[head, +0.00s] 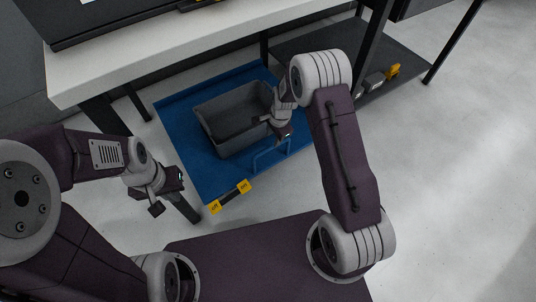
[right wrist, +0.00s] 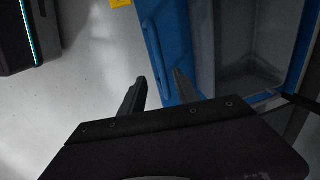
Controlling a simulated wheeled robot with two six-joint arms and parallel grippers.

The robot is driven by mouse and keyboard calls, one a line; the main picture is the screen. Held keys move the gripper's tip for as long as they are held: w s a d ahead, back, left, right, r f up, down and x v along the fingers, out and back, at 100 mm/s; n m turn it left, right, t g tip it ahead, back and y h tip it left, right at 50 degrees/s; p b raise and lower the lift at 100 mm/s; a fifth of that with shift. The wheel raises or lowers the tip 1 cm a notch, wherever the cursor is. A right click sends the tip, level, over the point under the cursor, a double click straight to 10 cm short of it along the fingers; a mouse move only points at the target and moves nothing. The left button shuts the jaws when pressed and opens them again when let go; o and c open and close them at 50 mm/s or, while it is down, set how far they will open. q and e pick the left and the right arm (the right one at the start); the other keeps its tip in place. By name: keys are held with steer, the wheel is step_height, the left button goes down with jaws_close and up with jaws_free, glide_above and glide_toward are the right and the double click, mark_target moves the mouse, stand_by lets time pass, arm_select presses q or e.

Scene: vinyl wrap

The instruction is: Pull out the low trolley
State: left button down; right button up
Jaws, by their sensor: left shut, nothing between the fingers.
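The low blue trolley (head: 185,115) stands partly under the white table, with a grey bin (head: 215,137) on it. Its blue loop handle (head: 271,156) rises at the front edge, which has yellow-and-black markings (head: 243,187). My right gripper (head: 287,137) is over the trolley's front, by the handle and the bin's right side. In the right wrist view its fingers (right wrist: 160,83) are apart, and a blue bar (right wrist: 153,40) runs down towards the gap between them; I cannot tell whether they touch it. My left gripper (head: 165,198) is shut and empty, left of the trolley.
The white table (head: 170,52) spans the top, with dark legs beside the trolley. A dark low shelf (head: 385,63) at the right holds small grey and yellow items (head: 393,71). Clear pale floor (head: 450,180) lies to the right.

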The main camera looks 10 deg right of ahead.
mark_target(270, 147)
steer(key=f+b, duration=0.2)
steer(key=f, duration=0.1)
steer(key=w+f+b, duration=0.1)
steer(key=f+b, duration=0.1)
steer(key=f, duration=0.1)
steer(key=f+b, duration=0.2)
steer(key=shift+w+a+f, duration=0.3)
steer(key=shift+w+f, duration=0.05)
steer(key=shift+f, duration=0.05)
jaws_close()
stand_by(1.0)
